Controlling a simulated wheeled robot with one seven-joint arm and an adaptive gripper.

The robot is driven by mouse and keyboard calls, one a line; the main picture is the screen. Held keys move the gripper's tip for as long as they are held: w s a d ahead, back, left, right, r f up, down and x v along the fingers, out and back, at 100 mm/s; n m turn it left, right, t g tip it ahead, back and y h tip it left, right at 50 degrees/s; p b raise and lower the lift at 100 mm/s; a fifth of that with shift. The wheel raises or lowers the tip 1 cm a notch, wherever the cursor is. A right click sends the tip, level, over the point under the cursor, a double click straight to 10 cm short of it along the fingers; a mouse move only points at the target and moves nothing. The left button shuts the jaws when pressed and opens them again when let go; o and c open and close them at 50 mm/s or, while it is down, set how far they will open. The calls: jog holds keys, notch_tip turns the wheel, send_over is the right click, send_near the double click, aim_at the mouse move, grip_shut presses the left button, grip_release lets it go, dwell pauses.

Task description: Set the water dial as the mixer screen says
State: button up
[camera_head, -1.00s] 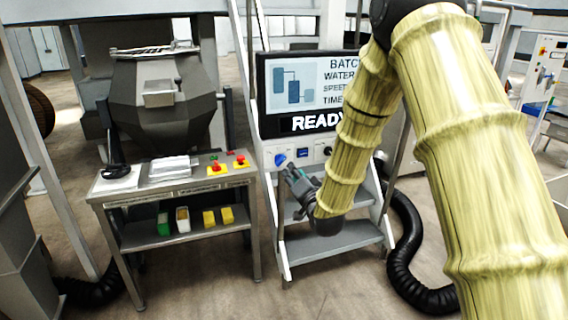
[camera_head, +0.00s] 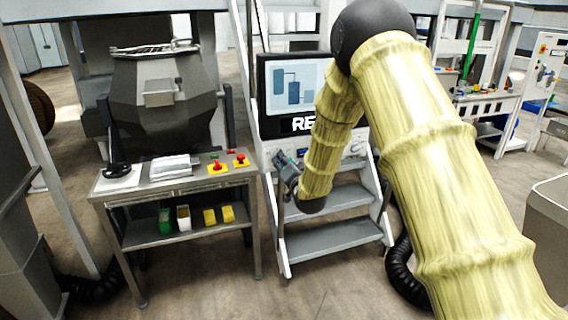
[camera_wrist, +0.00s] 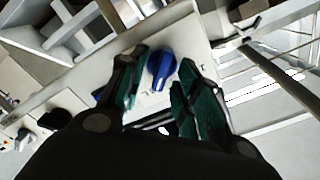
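The mixer screen (camera_head: 289,84) shows a tank drawing and the letters "RE"; my arm covers its right side, so no water value can be read. A blue dial (camera_wrist: 162,66) with a pointed grip sits on the pale control panel (camera_wrist: 190,32) in the wrist view. My gripper (camera_wrist: 160,80) is open, with its two green-padded fingers on either side of the dial as seen from the wrist. I cannot tell whether they touch it. In the head view my gripper (camera_head: 283,163) is in front of the panel under the screen and hides the dial.
A black knob (camera_wrist: 54,119) sits farther along the panel. Metal steps (camera_head: 330,236) stand below it. A black hose lies on the floor.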

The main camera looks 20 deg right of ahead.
jog(key=shift+c, duration=0.2)
grip_shut()
jog(key=n+b, duration=0.3)
jog(key=n, duration=0.1)
jog(key=shift+a+f+n, duration=0.1)
jog(key=shift+a+n, duration=0.05)
jog(key=shift+n, duration=0.15)
jog(key=n+b, duration=0.2)
jog(key=n, duration=0.2)
jog(key=shift+a, duration=0.1)
dwell(0.5)
jog(key=shift+o, duration=0.2)
grip_release()
